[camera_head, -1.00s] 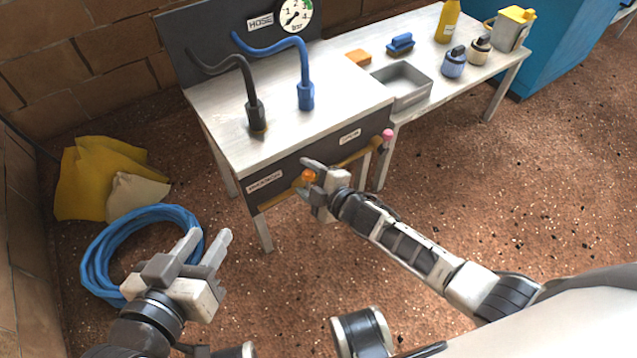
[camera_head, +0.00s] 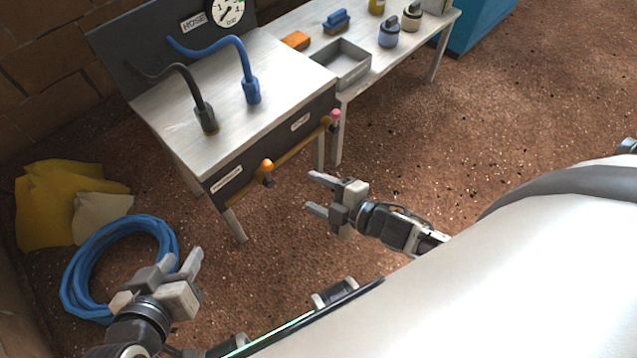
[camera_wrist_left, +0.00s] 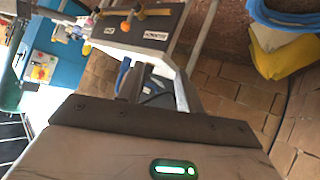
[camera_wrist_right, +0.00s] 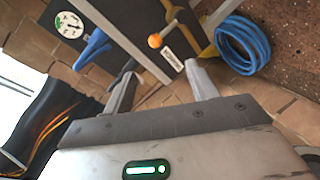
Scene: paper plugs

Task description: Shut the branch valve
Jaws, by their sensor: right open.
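A brass pipe (camera_head: 297,149) runs along the front of the workbench. A valve lever with an orange ball knob (camera_head: 267,165) sits on it near the left label; in the right wrist view the orange knob (camera_wrist_right: 155,40) and its lever appear to stand across the pipe. A pink knob (camera_head: 336,115) is at the pipe's right end. I cannot tell from the labels which is the branch valve. My right gripper (camera_head: 318,192) is open and empty, right of the orange knob and apart from it. My left gripper (camera_head: 182,261) is open and empty, low at the left.
A black hose (camera_head: 185,85) and a blue hose (camera_head: 245,65) stand on the bench below a gauge (camera_head: 228,10). A grey tray (camera_head: 341,65) is to the right. A coiled blue hose (camera_head: 75,270) and yellow sacks (camera_head: 45,205) lie on the floor at left.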

